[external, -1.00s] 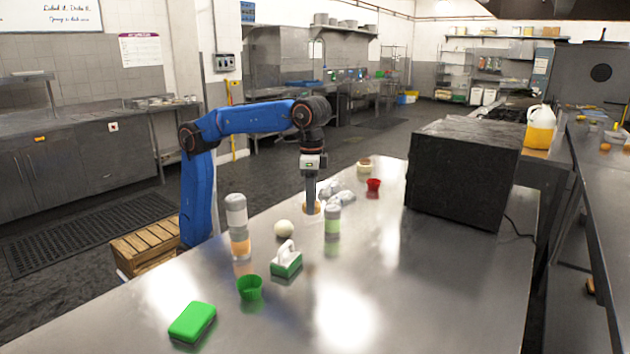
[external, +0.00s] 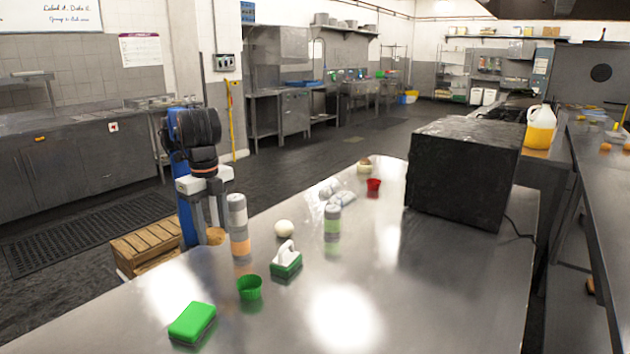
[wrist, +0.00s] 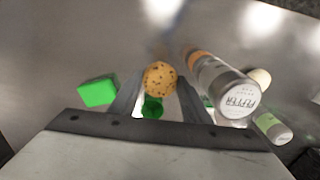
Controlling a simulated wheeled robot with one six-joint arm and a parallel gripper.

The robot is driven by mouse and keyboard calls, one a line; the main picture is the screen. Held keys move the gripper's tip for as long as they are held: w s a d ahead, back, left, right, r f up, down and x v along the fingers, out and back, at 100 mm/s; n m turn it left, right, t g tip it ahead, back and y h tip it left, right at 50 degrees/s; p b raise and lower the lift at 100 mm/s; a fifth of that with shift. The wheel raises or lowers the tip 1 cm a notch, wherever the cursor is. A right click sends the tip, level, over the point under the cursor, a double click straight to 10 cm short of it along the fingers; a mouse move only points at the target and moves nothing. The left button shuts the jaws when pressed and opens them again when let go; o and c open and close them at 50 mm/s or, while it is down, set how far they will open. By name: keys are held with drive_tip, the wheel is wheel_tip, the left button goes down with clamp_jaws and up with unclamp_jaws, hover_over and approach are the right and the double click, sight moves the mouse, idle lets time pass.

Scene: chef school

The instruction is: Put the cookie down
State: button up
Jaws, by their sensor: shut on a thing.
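The cookie (wrist: 160,79) is round and golden with dark specks. It sits between the fingertips of my gripper (wrist: 158,85) in the wrist view. In the external view my gripper (external: 208,232) points down at the table's left edge, shut on the cookie (external: 215,236), just left of the pepper shaker. I cannot tell how high the cookie is above the steel table (external: 345,310).
The pepper shaker (external: 238,222) stands close to the gripper. A green cup (external: 249,288), a green box (external: 192,322), a green-and-white holder (external: 286,262), an egg (external: 284,228) and another shaker (external: 332,218) stand nearby. The front right of the table is clear.

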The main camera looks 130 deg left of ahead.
drive_tip(key=s+d, duration=0.5)
drive_tip(key=s, duration=0.2)
drive_tip(key=shift+s+f, duration=0.15)
drive_tip(key=shift+f, duration=2.4)
drive_tip(key=shift+s+f, duration=0.15)
drive_tip(key=shift+f, duration=2.35)
drive_tip(key=shift+f, duration=0.1)
drive_tip(key=o, duration=1)
drive_tip(key=shift+o, duration=0.2)
wheel_tip(320, 180, up, 12)
